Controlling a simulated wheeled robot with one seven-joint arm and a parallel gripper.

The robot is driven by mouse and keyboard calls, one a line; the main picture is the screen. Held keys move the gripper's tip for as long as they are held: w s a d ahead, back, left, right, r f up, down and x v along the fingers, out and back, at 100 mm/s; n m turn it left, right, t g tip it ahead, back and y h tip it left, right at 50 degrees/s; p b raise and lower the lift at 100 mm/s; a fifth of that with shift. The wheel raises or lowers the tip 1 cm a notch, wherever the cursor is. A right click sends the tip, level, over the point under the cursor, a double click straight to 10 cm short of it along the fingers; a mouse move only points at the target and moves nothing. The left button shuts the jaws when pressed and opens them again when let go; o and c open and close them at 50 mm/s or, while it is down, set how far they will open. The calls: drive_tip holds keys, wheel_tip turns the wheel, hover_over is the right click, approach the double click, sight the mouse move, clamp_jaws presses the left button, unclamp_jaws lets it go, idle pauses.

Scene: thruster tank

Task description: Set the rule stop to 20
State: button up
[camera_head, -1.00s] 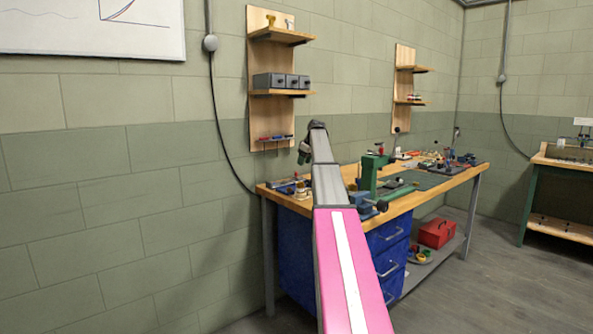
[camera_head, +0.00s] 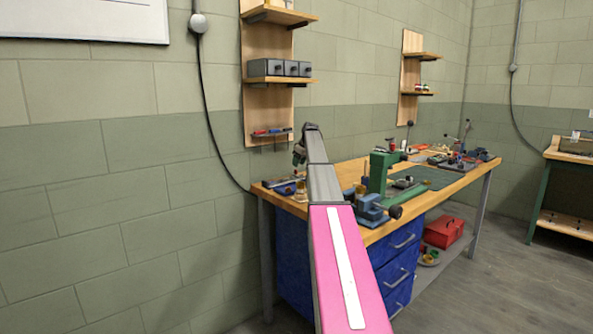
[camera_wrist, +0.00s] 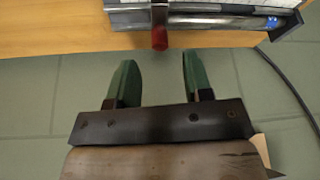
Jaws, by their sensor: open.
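In the wrist view, a flat metal rule-like fixture (camera_wrist: 210,18) lies on a wooden surface at the top of the picture. A red-tipped knob (camera_wrist: 160,39) on a grey stem sticks out from it toward my gripper; I cannot tell for sure that this is the rule stop, and no scale reading is legible. My gripper (camera_wrist: 159,60) is open and empty, its two green fingers apart below the knob, one to each side.
The wooden workbench (camera_head: 425,195) carries a green press-like machine (camera_head: 378,172), a blue vise (camera_head: 370,208) and several small items. A wall shelf (camera_head: 282,82) with grey boxes stands behind its left end. A dark cable (camera_wrist: 285,80) runs at the wrist view's right.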

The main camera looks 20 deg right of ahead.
sight(296, 174)
drive_tip(key=shift+x, duration=2.2)
clamp_jaws()
drive_tip(key=shift+w+d, duration=0.1)
